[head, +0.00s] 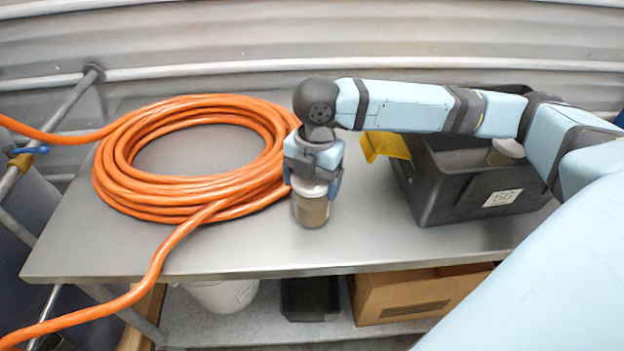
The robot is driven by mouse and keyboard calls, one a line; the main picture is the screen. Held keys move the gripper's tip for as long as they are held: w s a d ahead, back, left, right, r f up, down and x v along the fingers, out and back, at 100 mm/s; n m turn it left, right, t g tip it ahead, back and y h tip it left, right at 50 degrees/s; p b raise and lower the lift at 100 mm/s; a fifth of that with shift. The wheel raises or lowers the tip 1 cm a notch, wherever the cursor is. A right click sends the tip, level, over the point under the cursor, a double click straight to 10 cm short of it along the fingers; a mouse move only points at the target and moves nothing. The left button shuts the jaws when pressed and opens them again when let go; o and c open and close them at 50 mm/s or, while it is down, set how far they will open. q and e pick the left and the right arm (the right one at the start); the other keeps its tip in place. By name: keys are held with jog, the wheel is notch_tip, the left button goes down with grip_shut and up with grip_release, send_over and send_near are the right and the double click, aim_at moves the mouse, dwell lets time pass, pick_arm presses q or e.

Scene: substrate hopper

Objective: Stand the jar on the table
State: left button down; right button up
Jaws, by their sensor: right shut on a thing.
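The jar (311,211) is a small clear container with brown contents and a pale lid. It is upright at the middle of the grey metal table (260,254), right of the hose coil. My right gripper (314,187) points down from above and is shut on the jar near its lid. The jar's base appears at or very close to the tabletop; I cannot tell for sure whether it touches. The fingers hide part of the lid. My left gripper is not in view.
A coiled orange hose (120,186) covers the table's left part, its end hanging over the front edge. A black bin (448,196) stands at the right with another lidded container (507,150) inside. A yellow object (386,146) is beside the bin. Bare table lies around the jar's front.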

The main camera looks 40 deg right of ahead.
jog(key=o, duration=1.5)
jog(key=shift+f, duration=0.1)
jog(key=r, duration=0.4)
jog(key=d+r+p, duration=0.1)
jog(key=r, duration=0.7)
jog(key=shift+w+d+r, duration=0.1)
jog(key=shift+w+d, duration=0.05)
jog(key=shift+w, duration=0.25)
